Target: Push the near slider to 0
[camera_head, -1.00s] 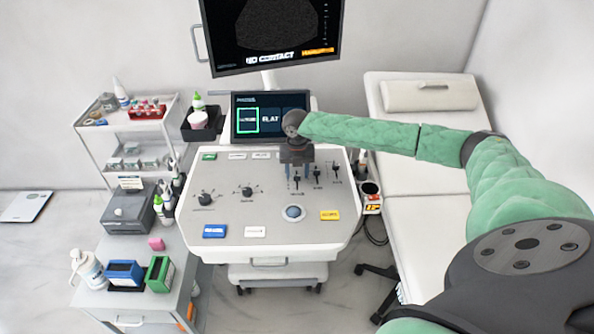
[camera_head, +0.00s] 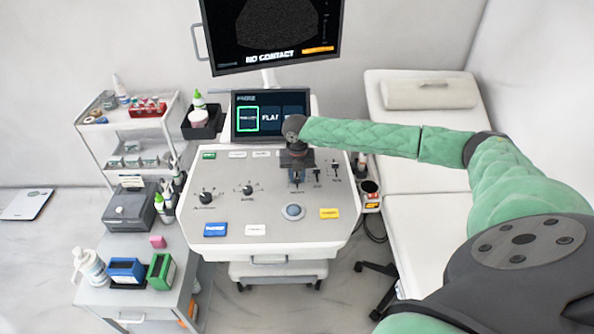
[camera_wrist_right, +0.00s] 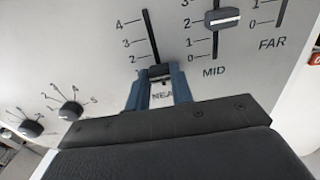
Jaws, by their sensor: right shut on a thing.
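The near slider (camera_wrist_right: 160,71) is a dark knob on a vertical slot with a number scale, above the partly covered word NEAR. In the head view my right gripper (camera_head: 297,180) points down onto the right half of the console panel (camera_head: 265,207). My left gripper is not in view.
The mid slider (camera_wrist_right: 222,19) stands at about 2, close to the right. The far slider's slot (camera_wrist_right: 281,10) is beyond it. Two dark dials (camera_head: 207,197) (camera_head: 248,189) are on the panel's left. A trackball (camera_head: 293,211) and a yellow button (camera_head: 329,213) are nearer the front.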

